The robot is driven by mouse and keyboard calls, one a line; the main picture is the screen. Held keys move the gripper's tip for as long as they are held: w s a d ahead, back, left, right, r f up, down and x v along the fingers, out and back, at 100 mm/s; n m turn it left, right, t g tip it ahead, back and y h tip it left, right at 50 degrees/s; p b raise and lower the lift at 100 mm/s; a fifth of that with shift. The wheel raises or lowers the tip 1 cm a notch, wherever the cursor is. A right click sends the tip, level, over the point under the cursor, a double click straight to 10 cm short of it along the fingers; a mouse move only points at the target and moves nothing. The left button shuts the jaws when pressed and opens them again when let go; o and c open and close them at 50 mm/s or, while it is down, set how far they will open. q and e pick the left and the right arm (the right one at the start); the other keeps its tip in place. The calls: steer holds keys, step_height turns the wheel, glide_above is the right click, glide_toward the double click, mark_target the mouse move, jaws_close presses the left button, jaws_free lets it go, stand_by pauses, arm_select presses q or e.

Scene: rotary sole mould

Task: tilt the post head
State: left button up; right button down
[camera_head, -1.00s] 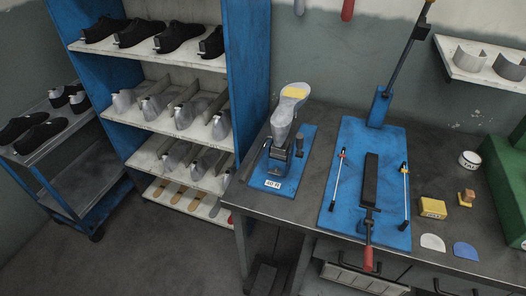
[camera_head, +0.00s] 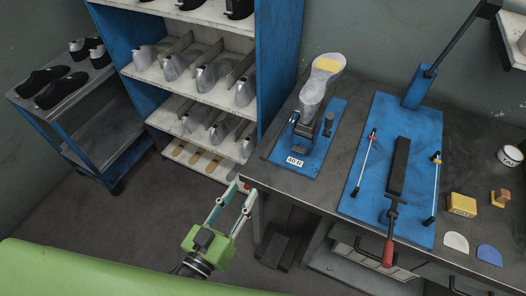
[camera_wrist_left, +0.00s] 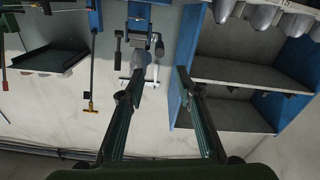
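The post stand has a blue base plate (camera_head: 309,155) labelled "40 R" on the bench's left part. On its dark post sits the post head, a grey sole-shaped last (camera_head: 318,88) with a yellow patch at its upper end; it leans up and back. A dark lever or knob (camera_head: 329,122) stands beside the post. My left gripper (camera_head: 241,190) is open and empty in front of the bench's left corner, apart from the stand. In the left wrist view my two fingers (camera_wrist_left: 157,82) are spread, with the stand (camera_wrist_left: 138,48) beyond them. My right gripper is not in view.
A blue press plate (camera_head: 370,190) with a red-handled lever (camera_head: 388,252) lies to the right of the stand. A yellow block (camera_head: 462,205) and a white tin (camera_head: 510,156) are farther right. The blue shelf (camera_head: 276,60) stands close on the left.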

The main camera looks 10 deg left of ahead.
mark_target(264, 157)
arm_select(q)
steer(key=p+x, duration=0.3)
steer(key=x, duration=1)
steer(key=shift+w+d, duration=0.1)
steer(key=shift+w, duration=0.1)
jaws_close()
